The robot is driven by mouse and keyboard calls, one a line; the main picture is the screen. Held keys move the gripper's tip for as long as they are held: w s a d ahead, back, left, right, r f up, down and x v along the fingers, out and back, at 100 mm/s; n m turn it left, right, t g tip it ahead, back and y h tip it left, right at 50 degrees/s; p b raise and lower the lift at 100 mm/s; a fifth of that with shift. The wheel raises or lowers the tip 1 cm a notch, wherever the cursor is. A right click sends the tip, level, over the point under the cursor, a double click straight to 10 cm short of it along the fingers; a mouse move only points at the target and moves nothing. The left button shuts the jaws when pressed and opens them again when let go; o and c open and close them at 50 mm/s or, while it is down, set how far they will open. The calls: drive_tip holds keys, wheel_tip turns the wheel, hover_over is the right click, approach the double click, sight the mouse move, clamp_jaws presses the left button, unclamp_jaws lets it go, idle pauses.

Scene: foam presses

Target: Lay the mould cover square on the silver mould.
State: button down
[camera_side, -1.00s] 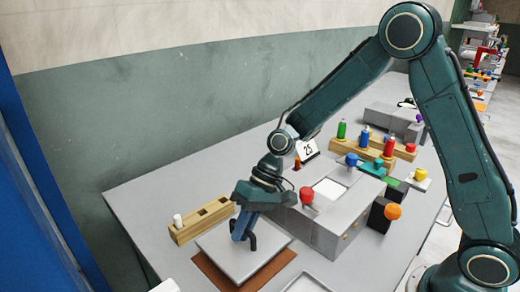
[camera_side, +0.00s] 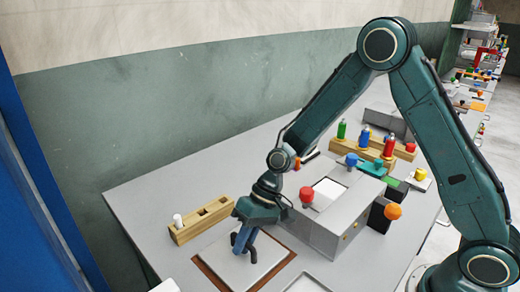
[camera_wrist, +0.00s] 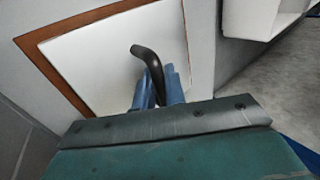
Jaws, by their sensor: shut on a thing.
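The mould cover (camera_side: 236,264) is a flat, pale square plate with a dark, bent handle (camera_wrist: 148,60). My gripper (camera_side: 243,238) points down with its blue fingers shut on the handle; the fingers (camera_wrist: 158,88) also show in the wrist view. The plate lies over a brown square (camera_side: 211,277), whose border shows along several sides; I cannot tell whether they touch. The silver mould is most likely the grey block (camera_side: 330,235) with a pale square top, right of my gripper. The near part of the plate is hidden by my gripper in the wrist view.
A wooden rack (camera_side: 201,219) with a white peg stands left of my gripper. A red knob (camera_side: 306,196) stands by the grey block. Bottles in a wooden holder (camera_side: 377,154) and an orange knob (camera_side: 393,211) lie farther right.

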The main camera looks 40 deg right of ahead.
drive_tip(key=shift+f, duration=0.1)
drive_tip(key=c, duration=1.5)
unclamp_jaws()
drive_tip(key=shift+o, duration=0.2)
drive_tip(key=v, duration=1.2)
